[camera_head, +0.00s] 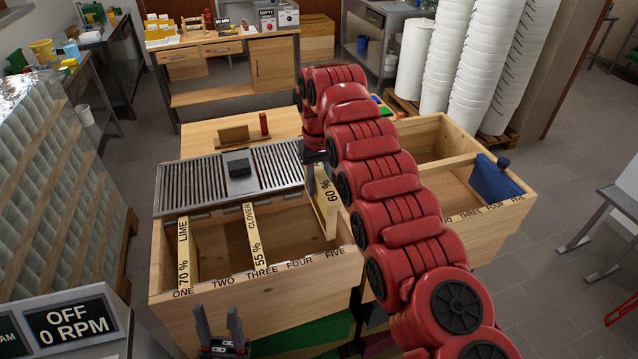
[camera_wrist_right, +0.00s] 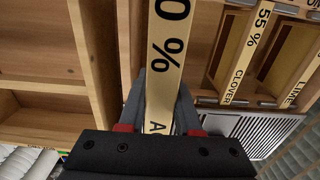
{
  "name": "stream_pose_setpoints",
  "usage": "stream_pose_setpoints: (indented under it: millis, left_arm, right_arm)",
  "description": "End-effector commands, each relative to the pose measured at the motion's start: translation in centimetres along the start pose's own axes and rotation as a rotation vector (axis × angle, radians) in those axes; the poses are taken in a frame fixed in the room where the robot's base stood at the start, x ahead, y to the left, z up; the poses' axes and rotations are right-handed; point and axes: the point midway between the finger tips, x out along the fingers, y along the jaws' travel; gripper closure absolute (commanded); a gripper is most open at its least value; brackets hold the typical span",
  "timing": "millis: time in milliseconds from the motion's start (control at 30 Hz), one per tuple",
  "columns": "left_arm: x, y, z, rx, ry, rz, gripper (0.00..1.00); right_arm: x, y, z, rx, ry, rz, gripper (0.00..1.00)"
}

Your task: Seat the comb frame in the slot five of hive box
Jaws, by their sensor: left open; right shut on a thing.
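The hive box (camera_head: 225,310) is an open wooden box with slots labelled ONE to FIVE along its near rim. Frames marked 70 % LIME (camera_head: 183,250) and 55 % CLOVER (camera_head: 252,238) hang at slots one and three. My right gripper (camera_head: 316,158) is shut on the comb frame (camera_head: 327,203), marked 60 %, at its far end. The comb frame is over the box's right end, near slot five; how deep it sits is unclear. In the right wrist view the fingers (camera_wrist_right: 160,105) grip the comb frame (camera_wrist_right: 168,40). My left gripper (camera_head: 219,328) is open and empty in front of the box.
A metal grating (camera_head: 190,188) with a dark block (camera_head: 238,166) lies behind the box. A second wooden box (camera_head: 490,225) with a blue panel (camera_head: 495,180) stands at the right. My red right arm covers the space between the boxes. An OFF 0 RPM sign (camera_head: 70,322) stands at lower left.

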Motion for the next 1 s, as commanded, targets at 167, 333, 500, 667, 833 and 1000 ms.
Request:
stream_pose_setpoints:
  millis: [167,333,500,667,833,1000]
  left_arm:
    - [0.0,0.0,0.0,0.0,0.0,0.0,0.5]
    - [-0.1,0.0,0.0,0.0,0.0,0.0,0.5]
    - [-0.1,0.0,0.0,0.0,0.0,0.0,0.5]
    - [-0.3,0.0,0.1,0.0,0.0,0.0,0.5]
    - [-0.8,0.0,0.1,0.0,0.0,0.0,0.5]
    - [-1.1,0.1,0.2,0.0,0.0,0.0,0.5]
  right_arm:
    - [-0.1,0.0,0.0,0.0,0.002,0.0,1.0]
    - [-0.1,0.0,0.0,0.0,0.002,0.0,1.0]
    - [-0.1,0.0,0.0,0.0,0.002,0.0,1.0]
    - [0.2,0.0,0.0,0.0,0.002,0.0,1.0]
    - [0.6,0.0,0.0,0.0,0.002,0.0,1.0]
    - [1.0,0.0,0.0,0.0,0.002,0.0,1.0]
